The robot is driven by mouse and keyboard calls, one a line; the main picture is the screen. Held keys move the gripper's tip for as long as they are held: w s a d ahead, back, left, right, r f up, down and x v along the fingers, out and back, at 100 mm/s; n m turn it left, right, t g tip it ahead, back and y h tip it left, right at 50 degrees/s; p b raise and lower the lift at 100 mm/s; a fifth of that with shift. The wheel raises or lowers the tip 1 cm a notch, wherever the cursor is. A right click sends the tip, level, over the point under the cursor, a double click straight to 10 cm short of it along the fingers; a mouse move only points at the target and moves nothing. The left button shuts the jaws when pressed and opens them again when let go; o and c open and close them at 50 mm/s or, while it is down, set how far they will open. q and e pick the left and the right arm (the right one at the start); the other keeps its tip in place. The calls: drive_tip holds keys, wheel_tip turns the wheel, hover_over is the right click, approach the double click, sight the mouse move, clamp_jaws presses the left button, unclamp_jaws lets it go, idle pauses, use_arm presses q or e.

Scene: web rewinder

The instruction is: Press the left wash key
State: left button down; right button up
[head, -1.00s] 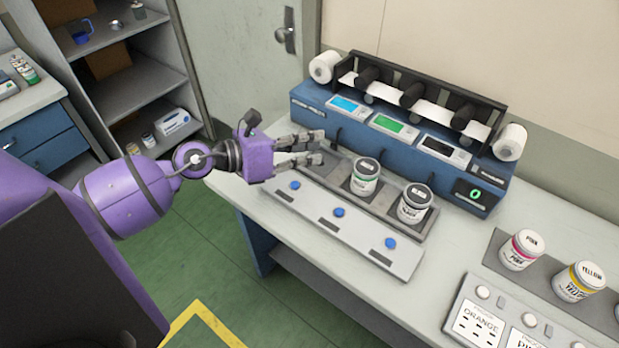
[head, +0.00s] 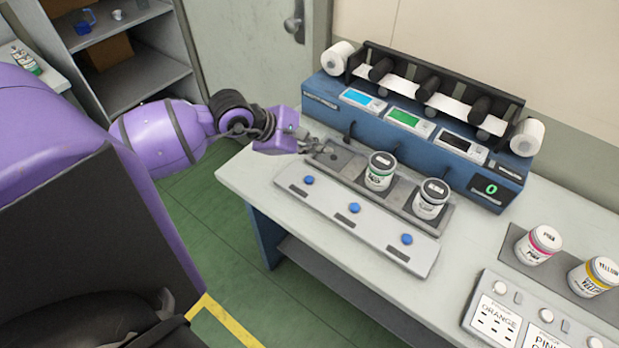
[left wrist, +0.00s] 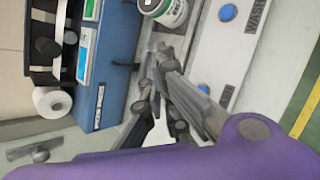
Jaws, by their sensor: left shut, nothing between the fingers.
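The wash panel (head: 330,213) is a pale strip along the table's front edge with three blue keys. The left wash key (head: 309,180) is a round blue button at its left end. In the left wrist view the left key (left wrist: 203,88) shows beside the fingers, near one of them. My left gripper (head: 325,148) is shut and empty. Its tips are behind the left key, over the empty left place of the dark jar tray (head: 330,156), apart from the key. Its exact height is hard to tell. My right gripper is not in view.
A green-labelled jar (head: 380,172) and a black-labelled jar (head: 431,200) stand in the tray. The blue rewinder (head: 330,101) with screens and white rolls is behind. Pink (head: 538,245) and yellow (head: 592,277) jars stand at right. The table front-left is clear.

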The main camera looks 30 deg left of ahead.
use_arm(q)
drive_tip(key=shift+f, duration=0.15)
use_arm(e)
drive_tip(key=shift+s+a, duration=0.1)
use_arm(q)
drive_tip(key=b, duration=0.4)
hover_over(309, 180)
drive_tip(key=d, duration=0.2)
drive_tip(key=f, duration=0.8)
drive_tip(key=shift+s+a, duration=0.15)
drive_tip(key=shift+a, duration=0.05)
drive_tip(key=shift+f, duration=0.3)
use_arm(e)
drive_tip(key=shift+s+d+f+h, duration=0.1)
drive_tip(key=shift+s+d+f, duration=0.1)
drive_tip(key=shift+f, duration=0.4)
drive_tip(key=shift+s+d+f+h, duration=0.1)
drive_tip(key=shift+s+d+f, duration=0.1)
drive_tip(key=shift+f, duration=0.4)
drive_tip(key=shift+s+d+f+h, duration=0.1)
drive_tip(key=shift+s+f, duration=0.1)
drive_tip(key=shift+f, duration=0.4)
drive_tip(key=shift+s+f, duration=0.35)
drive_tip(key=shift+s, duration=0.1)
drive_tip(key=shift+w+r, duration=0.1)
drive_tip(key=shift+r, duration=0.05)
